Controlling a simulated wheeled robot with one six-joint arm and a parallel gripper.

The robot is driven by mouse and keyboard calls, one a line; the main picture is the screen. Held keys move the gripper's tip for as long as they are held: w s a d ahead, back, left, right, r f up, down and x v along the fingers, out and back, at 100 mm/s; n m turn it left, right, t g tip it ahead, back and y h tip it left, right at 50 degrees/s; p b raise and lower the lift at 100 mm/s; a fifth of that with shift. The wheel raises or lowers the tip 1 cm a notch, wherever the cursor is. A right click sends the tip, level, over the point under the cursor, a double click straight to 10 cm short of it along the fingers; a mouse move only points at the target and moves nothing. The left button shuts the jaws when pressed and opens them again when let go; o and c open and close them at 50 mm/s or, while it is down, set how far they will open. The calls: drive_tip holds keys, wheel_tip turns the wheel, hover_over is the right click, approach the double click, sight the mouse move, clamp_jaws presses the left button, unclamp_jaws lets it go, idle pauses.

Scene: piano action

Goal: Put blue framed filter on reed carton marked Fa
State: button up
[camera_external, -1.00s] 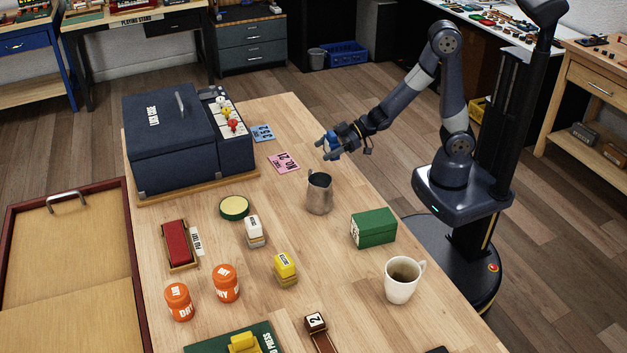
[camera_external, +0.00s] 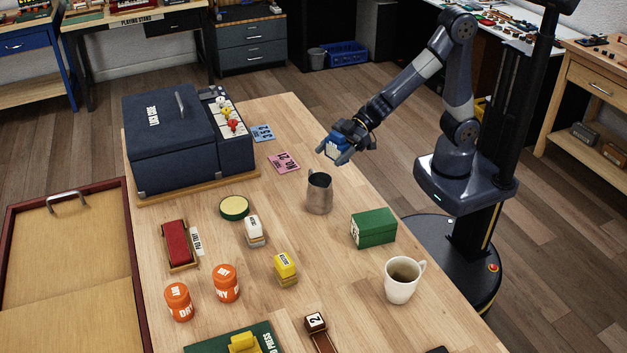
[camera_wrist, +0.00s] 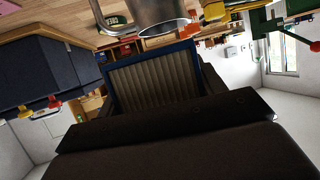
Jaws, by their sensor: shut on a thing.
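My gripper (camera_external: 341,151) is shut on the blue framed filter (camera_external: 335,149), held in the air above the table's right edge, behind the metal pitcher. In the wrist view the filter (camera_wrist: 152,77) shows a blue rim around pale pleats, between the fingers. The green carton (camera_external: 374,229) stands on the table at the right, between the pitcher and the white mug. It has a pale label on its left end, too small to read, so I cannot tell whether it is the reed carton marked Fa.
The metal pitcher (camera_external: 319,193) stands close in front of my gripper. The white mug (camera_external: 401,280) stands right of the table's middle. The dark blue case (camera_external: 172,138) fills the far left. Pink (camera_external: 284,162) and blue (camera_external: 263,133) cards lie near the back.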

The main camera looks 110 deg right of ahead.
drive_tip(key=a+r+n+g+y+p, duration=0.2)
drive_tip(key=a+r+n+y, duration=0.1)
drive_tip(key=a, duration=1)
drive_tip(key=n+g+y+b, duration=0.2)
drive_tip(key=n+b, duration=0.1)
hover_over(373, 222)
wheel_tip(373, 222, down, 5)
drive_tip(key=shift+r, duration=0.1)
drive_tip(key=shift+f+t+y+b, duration=0.3)
drive_tip(key=shift+f+b, duration=0.25)
drive_tip(key=shift+f, duration=1.35)
drive_tip(key=shift+f, duration=0.25)
drive_tip(key=o, duration=1)
drive_tip(key=shift+r, duration=0.1)
